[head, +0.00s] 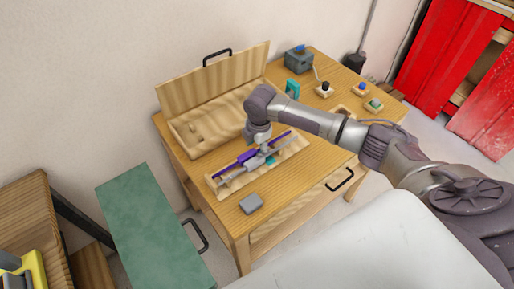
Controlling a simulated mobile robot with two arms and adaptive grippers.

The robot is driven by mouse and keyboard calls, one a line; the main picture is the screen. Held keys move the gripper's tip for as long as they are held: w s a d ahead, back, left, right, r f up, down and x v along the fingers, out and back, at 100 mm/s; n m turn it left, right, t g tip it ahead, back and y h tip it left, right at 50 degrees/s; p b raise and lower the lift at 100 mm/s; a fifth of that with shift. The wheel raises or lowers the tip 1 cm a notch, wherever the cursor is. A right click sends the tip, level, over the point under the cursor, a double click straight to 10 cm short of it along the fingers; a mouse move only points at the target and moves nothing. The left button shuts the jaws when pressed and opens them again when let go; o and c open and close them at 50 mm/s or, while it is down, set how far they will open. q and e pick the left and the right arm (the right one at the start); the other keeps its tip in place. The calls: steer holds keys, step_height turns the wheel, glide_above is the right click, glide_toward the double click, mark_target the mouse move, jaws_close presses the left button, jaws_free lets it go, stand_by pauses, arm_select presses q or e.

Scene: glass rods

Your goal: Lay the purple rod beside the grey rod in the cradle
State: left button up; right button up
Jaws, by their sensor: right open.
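The purple rod (279,138) lies lengthwise at the pale wooden cradle (296,149) on the table, along its far side. A grey length, which looks like the grey rod (226,184), runs roughly parallel on the near side. My right gripper (247,161) points down over the middle of the cradle, close to the purple rod, with its jaws open. It hides the middle of both rods, so I cannot tell whether it touches them or exactly how they rest. My left gripper is not in view.
An open wooden case (207,113) with a raised lid stands behind the cradle. A grey block (251,203) lies in front. A teal holder (292,90), a dark box (298,60) and several small knobbed items are at the back right. A green-topped cabinet (150,215) stands left.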

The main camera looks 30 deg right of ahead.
step_height(320, 180, up, 11)
steer(key=s, duration=0.2)
steer(key=s+a+f+m, duration=0.2)
steer(key=s+a+f, duration=0.1)
steer(key=s+a, duration=0.1)
steer(key=s+a+f+m+t+y, duration=0.1)
steer(key=s+a+f+m, duration=0.1)
steer(key=s+a, duration=0.2)
steer(key=s+a+f+m+y, duration=0.1)
steer(key=s+a+f+m, duration=0.1)
steer(key=s+a, duration=0.3)
steer(key=shift+s+a+f, duration=0.1)
steer(key=shift+s+f, duration=0.05)
steer(key=shift+f, duration=0.65)
steer(key=s+d+m+t+h, duration=0.1)
steer(key=s+d+m, duration=0.2)
steer(key=s+m, duration=0.35)
steer(key=s+d+m+h, duration=0.1)
steer(key=s+d+m, duration=0.2)
steer(key=s+m, duration=0.3)
step_height(320, 180, down, 30)
steer(key=s+n+g+b, duration=0.1)
steer(key=s+b, duration=0.2)
steer(key=s+d+f+g+b, duration=0.1)
steer(key=s+d+f+b, duration=0.1)
steer(key=s+f, duration=1.4)
steer(key=shift+d+f, duration=0.7)
steer(key=shift+f, duration=0.15)
